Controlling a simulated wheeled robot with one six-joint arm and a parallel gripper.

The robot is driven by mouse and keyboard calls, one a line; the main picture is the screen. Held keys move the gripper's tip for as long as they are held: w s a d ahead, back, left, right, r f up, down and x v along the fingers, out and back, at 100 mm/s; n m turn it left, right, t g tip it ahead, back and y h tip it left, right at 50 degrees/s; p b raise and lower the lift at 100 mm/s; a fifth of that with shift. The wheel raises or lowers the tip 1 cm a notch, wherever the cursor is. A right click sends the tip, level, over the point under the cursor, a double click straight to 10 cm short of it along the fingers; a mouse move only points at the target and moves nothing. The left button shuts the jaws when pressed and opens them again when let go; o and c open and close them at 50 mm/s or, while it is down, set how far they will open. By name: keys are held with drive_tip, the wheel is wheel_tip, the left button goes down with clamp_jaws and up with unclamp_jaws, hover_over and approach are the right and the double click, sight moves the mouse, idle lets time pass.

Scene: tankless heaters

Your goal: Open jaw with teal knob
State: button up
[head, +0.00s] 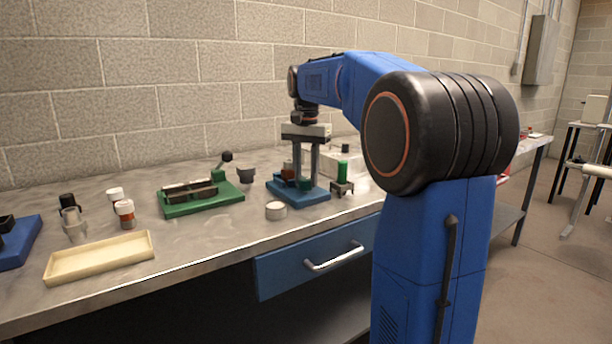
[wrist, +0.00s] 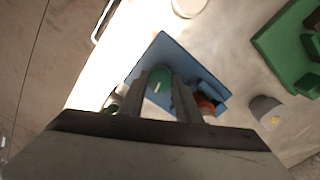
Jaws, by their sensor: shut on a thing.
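The teal knob (wrist: 160,78) is round on top with a small white mark, and sits on the blue fixture (wrist: 160,50) in the wrist view. In the head view the same knob (head: 305,184) shows low between the fingers, on the blue fixture (head: 300,198) on the bench. My gripper (head: 305,178) points straight down over the fixture. Its fingers are on either side of the knob and shut on it, as the wrist view (wrist: 163,92) also shows. The jaw is partly hidden by the fingers; a reddish-brown block (wrist: 205,104) shows beside them.
A green fixture (head: 205,203) with a black-ball lever stands to the left. A white round piece (head: 276,210) lies in front. A small stand with a green cylinder (head: 342,174) is close on the right. A cream tray (head: 100,257) and several small bottles stand further left.

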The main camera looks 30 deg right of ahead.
sight(306, 179)
drive_tip(key=n, duration=1.3)
idle(0.5)
drive_tip(key=o, duration=1.1)
drive_tip(key=shift+c, duration=0.2)
wheel_tip(306, 179, up, 18)
drive_tip(key=shift+f, duration=0.25)
